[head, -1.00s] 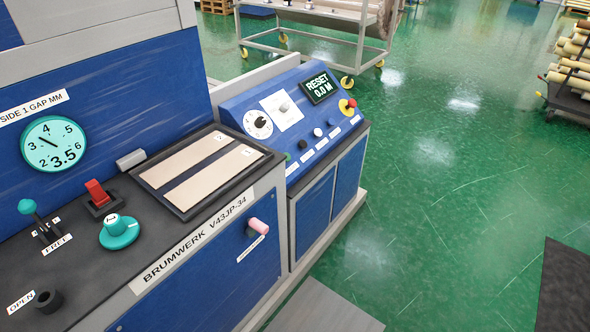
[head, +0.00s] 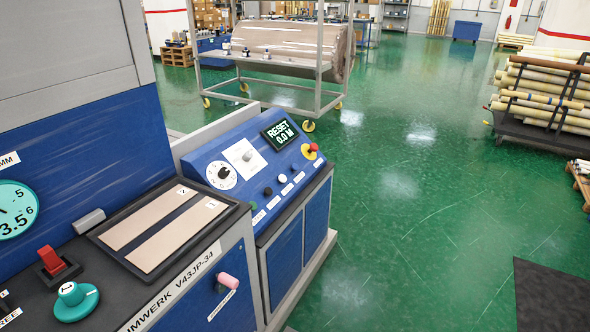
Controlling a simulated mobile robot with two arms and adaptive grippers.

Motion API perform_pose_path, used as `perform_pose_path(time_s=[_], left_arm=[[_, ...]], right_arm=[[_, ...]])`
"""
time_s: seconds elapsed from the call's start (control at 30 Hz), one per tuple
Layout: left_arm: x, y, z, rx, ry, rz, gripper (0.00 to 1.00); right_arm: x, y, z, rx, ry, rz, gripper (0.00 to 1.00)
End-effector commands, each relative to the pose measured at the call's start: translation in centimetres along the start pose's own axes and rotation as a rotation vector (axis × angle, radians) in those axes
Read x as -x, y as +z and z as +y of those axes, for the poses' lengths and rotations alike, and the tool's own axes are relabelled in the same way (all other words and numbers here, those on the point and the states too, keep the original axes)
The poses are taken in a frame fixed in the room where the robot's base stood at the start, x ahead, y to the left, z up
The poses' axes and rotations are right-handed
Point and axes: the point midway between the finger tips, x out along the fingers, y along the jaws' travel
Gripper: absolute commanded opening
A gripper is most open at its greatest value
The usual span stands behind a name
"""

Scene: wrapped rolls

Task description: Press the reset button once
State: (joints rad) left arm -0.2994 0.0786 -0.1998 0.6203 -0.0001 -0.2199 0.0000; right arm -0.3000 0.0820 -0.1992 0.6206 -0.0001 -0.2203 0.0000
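The blue sloped control panel (head: 208,157) stands at centre left in the head view. Its black display (head: 278,134) reads "RESET 0.0 M". A row of small buttons runs along the panel's front edge: a green one (head: 253,206), a black one (head: 267,191), a white one (head: 281,179) and a dark one (head: 294,167). Their labels are too small to read, so I cannot tell which is the reset button. A red knob on a yellow base (head: 311,149) sits at the far end. Neither of my grippers is in view.
A dark worktop with a framed tray (head: 103,238), a teal knob (head: 75,299) and a red switch (head: 51,259) lies nearer. A wheeled frame (head: 318,90) with a large wrapped roll (head: 295,48) stands behind. A roll rack (head: 520,131) is at right.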

Motion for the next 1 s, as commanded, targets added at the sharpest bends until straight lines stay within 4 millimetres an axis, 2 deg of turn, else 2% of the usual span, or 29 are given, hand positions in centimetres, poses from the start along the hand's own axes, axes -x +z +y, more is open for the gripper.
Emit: perform_pose_path(time_s=[0.07,0.3,0.37,1.0], left_arm=[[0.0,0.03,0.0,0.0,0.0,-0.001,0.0],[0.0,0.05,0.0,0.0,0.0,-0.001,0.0],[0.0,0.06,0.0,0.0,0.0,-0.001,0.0],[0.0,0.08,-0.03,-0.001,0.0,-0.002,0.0]], right_arm=[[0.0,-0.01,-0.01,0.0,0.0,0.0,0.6],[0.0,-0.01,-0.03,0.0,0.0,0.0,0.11],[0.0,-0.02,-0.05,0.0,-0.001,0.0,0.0],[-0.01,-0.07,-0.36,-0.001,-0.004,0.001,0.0]])
